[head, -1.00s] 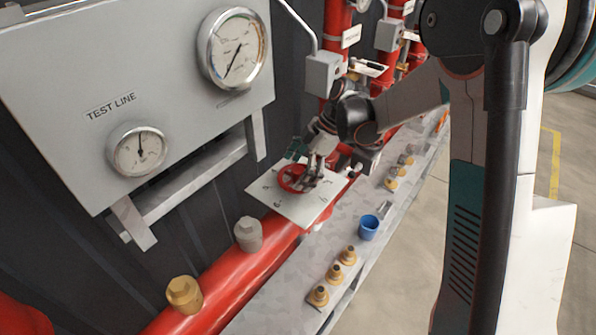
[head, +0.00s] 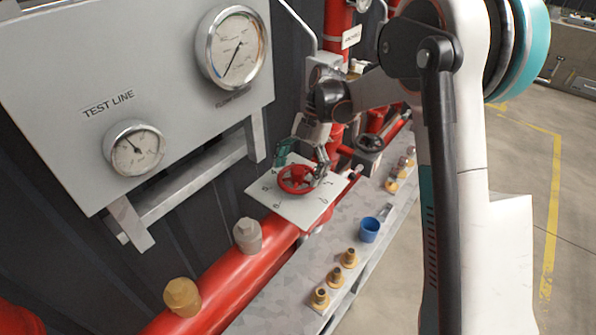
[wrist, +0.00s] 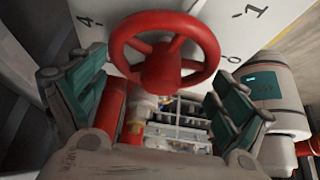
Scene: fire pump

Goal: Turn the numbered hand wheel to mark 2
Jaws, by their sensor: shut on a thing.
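The red hand wheel (head: 296,181) sits on a pale square plate (head: 312,208) with numbers around it, above the red pipe. In the wrist view the wheel (wrist: 163,68) fills the upper middle, with 4 on the plate to its left and 1 to its upper right. My gripper (head: 300,170) reaches the wheel from behind, its two green-padded fingers spread wide, one on each side of the rim, shut on the wheel. The exact finger contact is hard to see. Which mark the wheel stands at cannot be told.
A grey panel (head: 75,65) with two gauges hangs at left, above the pipe. Two pipe caps (head: 182,296) stand along the red pipe (head: 217,271). A blue cup (head: 369,229) and several brass fittings (head: 349,258) stand on the grey shelf. Open floor lies at right.

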